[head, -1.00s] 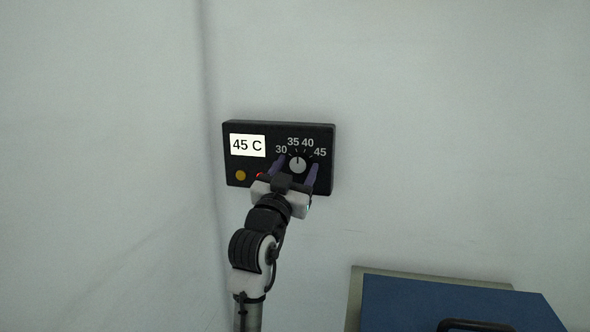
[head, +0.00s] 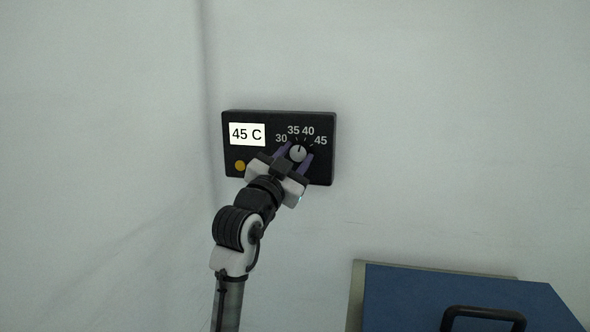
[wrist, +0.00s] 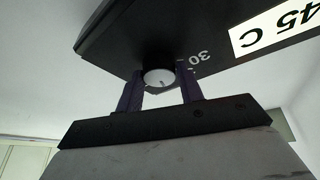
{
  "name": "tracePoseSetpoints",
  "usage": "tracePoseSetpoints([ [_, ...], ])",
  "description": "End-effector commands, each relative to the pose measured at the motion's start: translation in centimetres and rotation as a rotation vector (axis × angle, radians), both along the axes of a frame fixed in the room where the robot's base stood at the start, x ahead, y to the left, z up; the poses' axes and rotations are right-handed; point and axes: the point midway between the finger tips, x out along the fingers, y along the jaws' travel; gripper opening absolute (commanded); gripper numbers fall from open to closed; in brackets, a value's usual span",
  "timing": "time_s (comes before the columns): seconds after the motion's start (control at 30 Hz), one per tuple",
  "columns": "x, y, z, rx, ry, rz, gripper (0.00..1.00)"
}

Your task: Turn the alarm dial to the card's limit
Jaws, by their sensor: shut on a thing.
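The alarm dial (head: 299,154) is a round knob with a pale face on a black wall panel (head: 318,174). Its scale reads 30, 35, 40 and 45, and its dark pointer mark stands near the top of the scale, between 35 and 40. The white card (head: 247,134) on the panel reads 45 C. My gripper (head: 295,155) is shut on the dial, one purple finger on each side. The wrist view shows the dial (wrist: 158,78) between the fingers (wrist: 160,90), with the card (wrist: 275,28) upside down at upper right.
A yellow-orange button (head: 240,166) sits at the panel's lower left, beside my gripper. A blue case (head: 410,300) with a black handle (head: 483,314) stands at lower right. The pale wall around the panel is bare.

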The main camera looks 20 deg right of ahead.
Motion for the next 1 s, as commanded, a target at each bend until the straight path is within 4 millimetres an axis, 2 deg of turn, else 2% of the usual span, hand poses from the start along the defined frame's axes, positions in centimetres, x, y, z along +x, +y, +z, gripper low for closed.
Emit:
tracePoseSetpoints([
  [0.03, 0.0, 0.2, -0.4, 0.037, -0.028, 0.003, 0.14],
  [1.0, 0.1, 0.2, 0.7, 0.765, -0.515, -0.002, 0.14],
])
